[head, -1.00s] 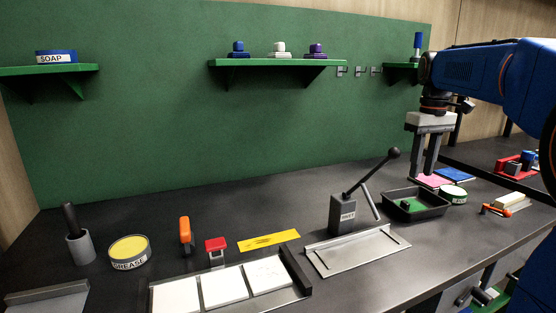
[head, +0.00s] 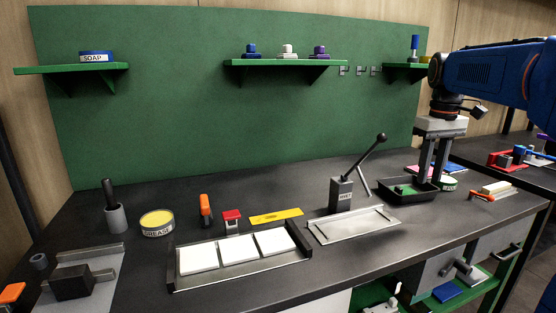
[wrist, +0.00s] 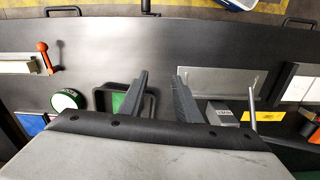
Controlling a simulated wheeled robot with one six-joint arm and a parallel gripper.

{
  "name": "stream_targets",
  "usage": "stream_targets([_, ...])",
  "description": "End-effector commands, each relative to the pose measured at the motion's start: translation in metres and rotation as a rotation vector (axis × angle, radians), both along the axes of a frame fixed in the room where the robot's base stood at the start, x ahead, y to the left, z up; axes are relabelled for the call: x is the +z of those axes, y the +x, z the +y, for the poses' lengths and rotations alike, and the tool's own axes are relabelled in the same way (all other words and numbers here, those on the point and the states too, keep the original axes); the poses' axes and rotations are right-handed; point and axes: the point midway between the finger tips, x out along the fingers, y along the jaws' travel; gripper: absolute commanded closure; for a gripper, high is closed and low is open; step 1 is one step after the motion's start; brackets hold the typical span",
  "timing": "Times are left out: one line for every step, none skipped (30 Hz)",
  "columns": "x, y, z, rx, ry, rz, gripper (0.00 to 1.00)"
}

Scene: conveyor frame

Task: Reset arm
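My arm reaches in from the right in the head view, with my gripper (head: 433,170) pointing down above the workbench (head: 250,195), close to the black tray (head: 406,193). In the wrist view my gripper (wrist: 160,84) has its two fingers apart with nothing between them. The black tray with a green patch inside also shows in the wrist view (wrist: 98,98), beside the left finger. The task names no object.
A rivet press (head: 341,194) with a long lever stands left of my gripper by a metal plate (head: 350,226). A green-lidded tin (head: 448,184) and orange-handled tool (head: 481,197) are to the right. Shelves (head: 285,70) hold stamps.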

Motion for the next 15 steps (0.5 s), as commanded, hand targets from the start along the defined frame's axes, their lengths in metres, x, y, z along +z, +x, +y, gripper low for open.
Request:
stream_targets([-0.001, -0.005, 0.003, -0.001, -0.001, -0.005, 0.70])
stream_targets([-0.002, -0.007, 0.004, -0.003, -0.002, -0.009, 0.70])
stream_targets([-0.003, -0.011, 0.007, -0.006, -0.003, -0.014, 0.70])
stream_targets([-0.004, -0.014, 0.009, -0.009, -0.003, -0.017, 0.70])
stream_targets([-0.005, -0.017, 0.011, -0.011, -0.004, -0.022, 0.70])
stream_targets([-0.006, -0.021, 0.014, -0.014, -0.005, -0.028, 0.70])
stream_targets([-0.007, -0.025, 0.016, -0.017, -0.006, -0.033, 0.70])
stream_targets([-0.009, -0.029, 0.018, -0.020, -0.007, -0.039, 0.70])
stream_targets([-0.011, -0.035, 0.021, -0.025, -0.007, -0.045, 0.70])
stream_targets([-0.012, -0.039, 0.024, -0.029, -0.008, -0.053, 0.70])
stream_targets([-0.015, -0.044, 0.026, -0.032, -0.009, -0.058, 0.70])
stream_targets([-0.017, -0.051, 0.031, -0.037, -0.010, -0.068, 0.70])
stream_targets([-0.020, -0.057, 0.034, -0.042, -0.011, -0.077, 0.70])
stream_targets([-0.023, -0.064, 0.038, -0.047, -0.011, -0.084, 0.70])
stream_targets([-0.028, -0.074, 0.043, -0.054, -0.011, -0.098, 0.70])
